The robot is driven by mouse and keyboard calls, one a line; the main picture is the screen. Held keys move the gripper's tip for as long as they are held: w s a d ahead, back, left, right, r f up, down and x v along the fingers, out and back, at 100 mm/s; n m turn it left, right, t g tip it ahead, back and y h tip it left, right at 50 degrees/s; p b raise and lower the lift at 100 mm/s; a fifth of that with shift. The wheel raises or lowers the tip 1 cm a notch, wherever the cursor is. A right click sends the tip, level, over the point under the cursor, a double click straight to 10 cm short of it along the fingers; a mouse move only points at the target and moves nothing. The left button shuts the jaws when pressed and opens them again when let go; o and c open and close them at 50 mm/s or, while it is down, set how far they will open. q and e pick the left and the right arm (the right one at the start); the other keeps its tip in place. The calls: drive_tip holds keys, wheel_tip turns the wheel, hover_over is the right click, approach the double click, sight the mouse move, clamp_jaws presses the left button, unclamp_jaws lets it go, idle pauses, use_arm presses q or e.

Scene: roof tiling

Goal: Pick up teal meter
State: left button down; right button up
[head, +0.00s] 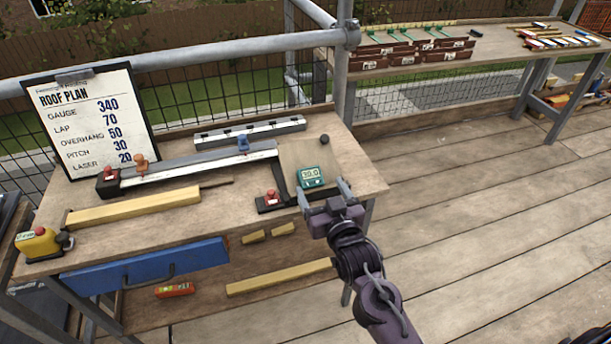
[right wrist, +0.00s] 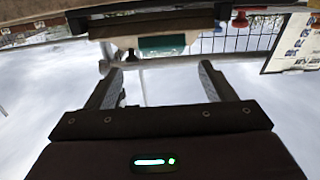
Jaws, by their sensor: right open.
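The teal meter (head: 311,176) has a pale display reading about 30.0. It lies at the right end of the workbench (head: 225,215), next to a dark angled tool with a red knob. My right gripper (head: 323,190) is open and empty at the bench's right edge, just in front of the meter in the picture. In the right wrist view the teal meter (right wrist: 162,43) shows beyond and between my two spread fingers (right wrist: 160,68), apart from them. My left gripper is not in view.
A long metal rule with sliders (head: 200,165), a red-knobbed tool (head: 272,200), a wood batten (head: 133,207) and a yellow device (head: 38,243) lie on the bench. A roof plan board (head: 92,120) stands behind. A blue drawer (head: 145,268) is below. Decking at right is clear.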

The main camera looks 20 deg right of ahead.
sight(311, 176)
drive_tip(key=w, duration=0.7)
drive_tip(key=shift+a+f+p, duration=0.3)
drive_tip(key=shift+a+f, duration=0.05)
drive_tip(key=shift+f, duration=0.05)
drive_tip(key=shift+c, duration=1.6)
drive_tip(key=c, duration=0.7)
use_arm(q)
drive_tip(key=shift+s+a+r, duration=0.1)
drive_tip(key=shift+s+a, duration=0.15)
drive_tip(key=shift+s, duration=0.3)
use_arm(e)
drive_tip(key=shift+c, duration=0.9)
